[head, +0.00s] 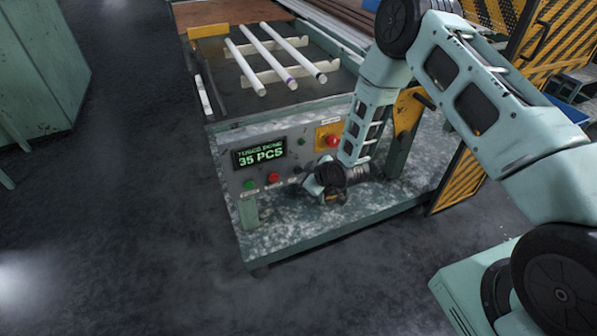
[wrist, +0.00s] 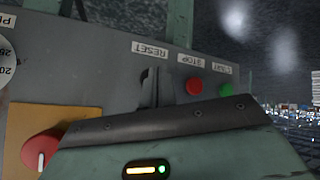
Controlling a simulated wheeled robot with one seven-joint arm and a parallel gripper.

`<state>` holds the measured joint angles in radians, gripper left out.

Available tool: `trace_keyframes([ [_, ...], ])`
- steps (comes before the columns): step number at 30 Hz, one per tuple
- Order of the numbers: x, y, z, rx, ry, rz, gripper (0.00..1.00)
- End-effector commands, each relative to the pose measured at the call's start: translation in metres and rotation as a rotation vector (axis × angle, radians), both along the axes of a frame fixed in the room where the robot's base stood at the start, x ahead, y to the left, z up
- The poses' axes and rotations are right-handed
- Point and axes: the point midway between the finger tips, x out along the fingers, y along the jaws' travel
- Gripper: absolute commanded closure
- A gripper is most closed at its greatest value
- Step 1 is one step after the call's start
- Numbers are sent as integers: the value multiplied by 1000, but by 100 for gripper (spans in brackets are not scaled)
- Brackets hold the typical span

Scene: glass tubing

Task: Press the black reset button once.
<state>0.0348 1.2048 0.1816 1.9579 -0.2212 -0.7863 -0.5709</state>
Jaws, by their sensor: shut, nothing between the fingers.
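The grey control panel (head: 227,173) is on the front of the machine. In the wrist view it appears upside down, with a RESET label (wrist: 150,49). My gripper (wrist: 155,82) is shut and empty, its fingertips directly at the spot by that label. The black reset button is hidden behind the fingers, and I cannot tell whether they touch it. In the head view my gripper (head: 312,186) is close to the panel, right of the red stop button (head: 273,177) and the green start button (head: 249,184).
A red emergency button (head: 333,141) on a yellow plate sits above my gripper; it shows in the wrist view (wrist: 40,148) too. The display (head: 260,154) reads 35 PCS. White tubes (head: 268,60) lie on the rack above. A yellow-black guard (head: 462,180) stands at right.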

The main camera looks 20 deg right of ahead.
Motion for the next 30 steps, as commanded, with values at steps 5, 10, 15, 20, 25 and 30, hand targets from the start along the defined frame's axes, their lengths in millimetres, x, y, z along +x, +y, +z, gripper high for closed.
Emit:
trace_keyframes([
  [5,0,0,0,0,0,0,100],
  [10,0,0,0,0,0,0,100],
  [15,0,0,0,0,0,0,100],
  [20,1,0,0,0,0,0,100],
  [25,6,1,-1,0,0,0,100],
  [30,8,1,0,0,0,0,100],
])
